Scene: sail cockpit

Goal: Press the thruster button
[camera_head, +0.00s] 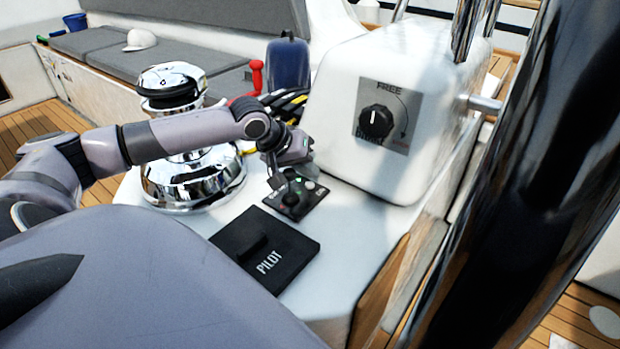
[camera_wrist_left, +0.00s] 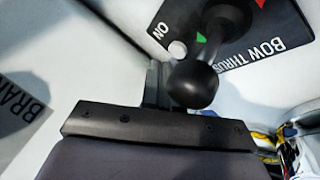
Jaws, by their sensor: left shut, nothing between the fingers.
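The black bow thruster panel (camera_head: 318,193) lies on the white console, with a joystick in it. In the left wrist view the panel (camera_wrist_left: 265,28) carries a round white button (camera_wrist_left: 177,50) beside the word ON, a small green arrow and the joystick's black ball knob (camera_wrist_left: 195,83). My left gripper (camera_head: 275,183) is shut and empty, pointing down at the panel's near left side. In the left wrist view the gripper (camera_wrist_left: 160,88) shows close beside the knob, just below the button; I cannot tell whether it touches either. My right gripper is not in view.
A black PILOT panel (camera_head: 295,262) lies in front of the thruster panel. A chrome winch (camera_head: 190,185) stands to the left. A white housing with a FREE/BRAKE knob (camera_head: 376,121) rises behind right. Coiled ropes and a red handle (camera_head: 256,76) are behind the gripper.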

